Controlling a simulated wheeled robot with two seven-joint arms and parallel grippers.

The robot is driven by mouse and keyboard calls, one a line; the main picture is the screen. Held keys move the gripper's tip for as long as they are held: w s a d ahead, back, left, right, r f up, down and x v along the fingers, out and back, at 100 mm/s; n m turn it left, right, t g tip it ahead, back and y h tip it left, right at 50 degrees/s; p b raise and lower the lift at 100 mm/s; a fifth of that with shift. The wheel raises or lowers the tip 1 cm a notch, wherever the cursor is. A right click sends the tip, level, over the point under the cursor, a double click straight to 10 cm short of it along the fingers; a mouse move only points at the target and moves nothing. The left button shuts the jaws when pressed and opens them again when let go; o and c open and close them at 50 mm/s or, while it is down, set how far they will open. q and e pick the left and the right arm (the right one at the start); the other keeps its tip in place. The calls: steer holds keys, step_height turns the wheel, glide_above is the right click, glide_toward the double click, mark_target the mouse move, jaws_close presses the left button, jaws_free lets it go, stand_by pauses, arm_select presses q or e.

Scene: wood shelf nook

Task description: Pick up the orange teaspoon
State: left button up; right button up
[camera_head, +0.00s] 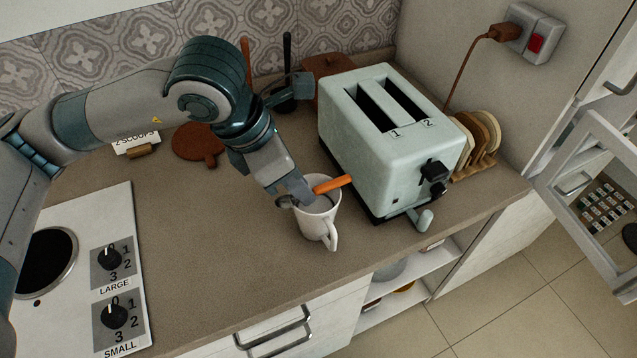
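The orange teaspoon (333,184) shows as an orange handle slanting up to the right over the rim of a white mug (316,222). Its lower end is hidden by the mug and my gripper. The mug stands upright on the counter with its handle toward the front. My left gripper (297,190) reaches down from the upper left, with its fingers at the mug's opening beside the left end of the orange handle. Whether the fingers are open or closed on the spoon is not clear. My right gripper is not in view.
A pale green toaster (375,150) stands close to the right of the mug. A toast rack (477,138) is behind it at the right. A hob (75,270) lies at the left. The counter (225,260) in front of and left of the mug is clear.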

arm_select(q)
steer(key=shift+f, duration=0.3)
steer(key=shift+c, duration=0.3)
jaws_close()
steer(key=shift+r, duration=0.15)
